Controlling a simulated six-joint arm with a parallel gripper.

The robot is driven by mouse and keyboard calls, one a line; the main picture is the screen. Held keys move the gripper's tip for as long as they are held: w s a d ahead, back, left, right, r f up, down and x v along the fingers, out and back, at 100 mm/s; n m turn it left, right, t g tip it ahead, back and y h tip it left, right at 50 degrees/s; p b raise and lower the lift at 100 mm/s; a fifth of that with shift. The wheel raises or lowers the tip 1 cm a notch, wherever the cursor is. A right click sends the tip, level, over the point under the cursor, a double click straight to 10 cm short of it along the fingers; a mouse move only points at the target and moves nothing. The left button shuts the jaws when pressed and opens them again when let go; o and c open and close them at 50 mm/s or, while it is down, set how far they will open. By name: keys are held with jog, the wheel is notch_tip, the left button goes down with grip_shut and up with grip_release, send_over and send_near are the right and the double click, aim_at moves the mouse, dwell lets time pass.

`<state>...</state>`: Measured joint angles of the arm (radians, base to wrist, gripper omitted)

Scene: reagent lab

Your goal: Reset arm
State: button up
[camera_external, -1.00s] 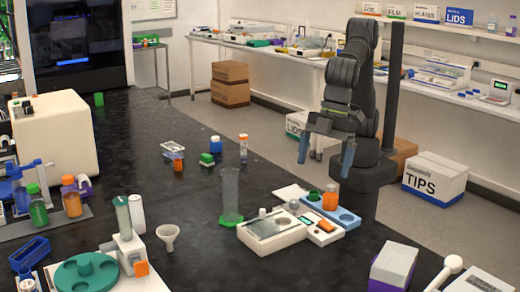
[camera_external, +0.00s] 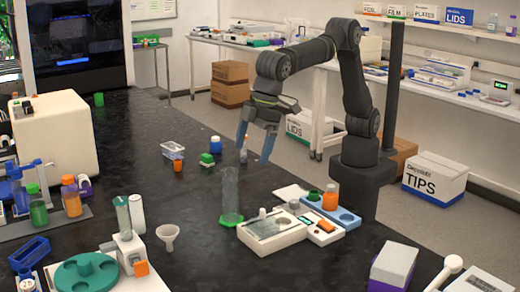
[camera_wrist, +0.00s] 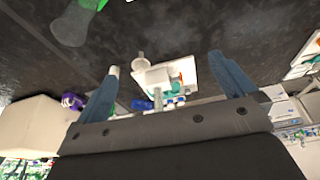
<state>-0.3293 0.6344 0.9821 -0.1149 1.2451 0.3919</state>
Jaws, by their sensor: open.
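My gripper (camera_external: 253,150) hangs at the back right edge of the black bench, fingers spread and pointing down, with nothing seen between them. Its left finger overlaps a small vial (camera_external: 243,157) in the external view, hiding most of it; I cannot tell whether they touch. In the wrist view my gripper (camera_wrist: 164,63) shows two blue fingers wide apart. My arm reaches left from its base over the bench edge.
A tall cylinder with a green base (camera_external: 230,190) stands in front of my gripper. A balance (camera_external: 271,230) and a blue rack (camera_external: 333,212) stand nearby. A blue-capped bottle (camera_external: 215,145) and green-capped container (camera_external: 207,160) stand left. The bench middle is mostly clear.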

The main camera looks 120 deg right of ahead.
jog(key=shift+w+d, duration=0.3)
jog(key=shift+d, duration=0.55)
